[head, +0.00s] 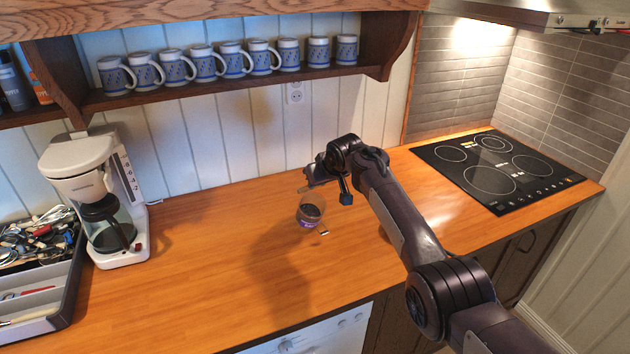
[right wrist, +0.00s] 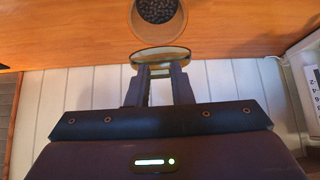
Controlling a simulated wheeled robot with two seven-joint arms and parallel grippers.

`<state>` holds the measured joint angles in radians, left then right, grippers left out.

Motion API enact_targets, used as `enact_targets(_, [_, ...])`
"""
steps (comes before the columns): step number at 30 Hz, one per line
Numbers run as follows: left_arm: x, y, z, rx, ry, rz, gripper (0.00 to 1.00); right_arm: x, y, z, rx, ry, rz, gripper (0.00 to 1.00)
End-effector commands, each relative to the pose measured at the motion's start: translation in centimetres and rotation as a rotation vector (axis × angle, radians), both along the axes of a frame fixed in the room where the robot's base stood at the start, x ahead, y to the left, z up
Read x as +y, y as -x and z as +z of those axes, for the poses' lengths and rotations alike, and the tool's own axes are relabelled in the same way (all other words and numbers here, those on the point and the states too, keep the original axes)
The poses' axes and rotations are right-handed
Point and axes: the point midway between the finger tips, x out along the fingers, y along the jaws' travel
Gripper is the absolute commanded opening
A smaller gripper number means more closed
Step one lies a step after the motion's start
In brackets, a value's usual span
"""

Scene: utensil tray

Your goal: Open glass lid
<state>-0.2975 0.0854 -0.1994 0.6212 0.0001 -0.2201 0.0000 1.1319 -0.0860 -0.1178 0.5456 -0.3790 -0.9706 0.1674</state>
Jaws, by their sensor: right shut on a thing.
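A small glass jar (head: 310,212) with dark contents stands on the wooden counter in the head view. In the right wrist view the jar (right wrist: 157,38) shows its round mouth and dark bean-like contents. My right gripper (head: 313,182) is just above and behind the jar. In the right wrist view its fingers (right wrist: 160,75) are shut on the round glass lid (right wrist: 160,54), which is tilted and seen nearly edge-on. The lid appears off the jar's mouth, though the exact gap is hard to judge. My left gripper is in neither view.
A white coffee maker (head: 95,195) and a cutlery tray (head: 62,318) stand at the left. A black cooktop (head: 495,170) is at the right. A shelf with several mugs (head: 205,65) hangs above. The counter (head: 210,280) around the jar is mostly clear.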

Motion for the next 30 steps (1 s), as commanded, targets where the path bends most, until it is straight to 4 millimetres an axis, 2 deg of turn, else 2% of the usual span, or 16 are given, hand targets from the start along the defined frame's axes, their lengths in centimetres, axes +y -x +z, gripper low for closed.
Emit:
enact_targets(1, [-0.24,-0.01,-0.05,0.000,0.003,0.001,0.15,-0.22,0.39,-1.15,0.023,0.008,-0.002,0.00])
enact_targets(7, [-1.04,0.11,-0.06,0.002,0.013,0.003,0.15,-0.27,0.42,-1.26,0.024,0.007,-0.002,0.00])
enact_targets(30, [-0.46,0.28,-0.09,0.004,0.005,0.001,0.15,-0.30,0.41,-1.28,0.025,0.009,-0.003,0.00])
